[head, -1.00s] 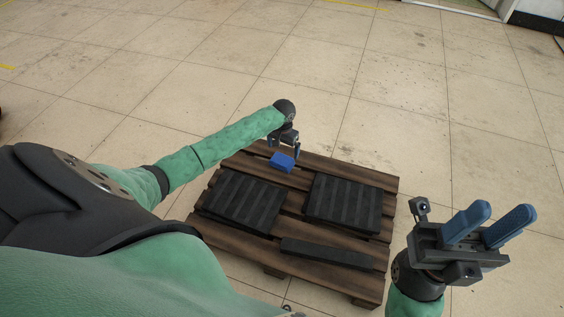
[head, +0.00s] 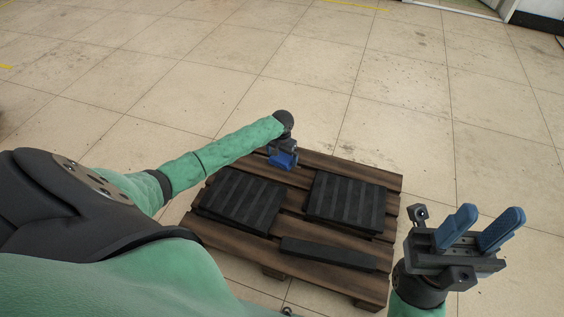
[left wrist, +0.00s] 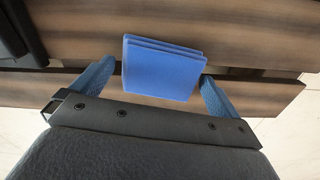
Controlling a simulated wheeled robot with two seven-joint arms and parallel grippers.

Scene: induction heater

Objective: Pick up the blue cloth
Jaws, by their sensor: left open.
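The blue cloth (head: 283,160) is a folded block lying on the far part of the wooden pallet. In the left wrist view the blue cloth (left wrist: 160,68) shows its stacked layers, between and just ahead of the fingers. My left gripper (head: 281,153) is right over the cloth; in the left wrist view my left gripper (left wrist: 156,92) is open, one blue finger on each side of the cloth. Whether the fingers touch it I cannot tell. My right gripper (head: 481,230) is open and empty, fingers pointing up, to the right of the pallet.
The wooden pallet (head: 222,235) carries a black ribbed pad (head: 243,203) at left, another ribbed pad (head: 346,202) at right and a black bar (head: 328,254) in front. The pads lie close on the near side of the cloth. The tiled floor (head: 430,110) around is clear.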

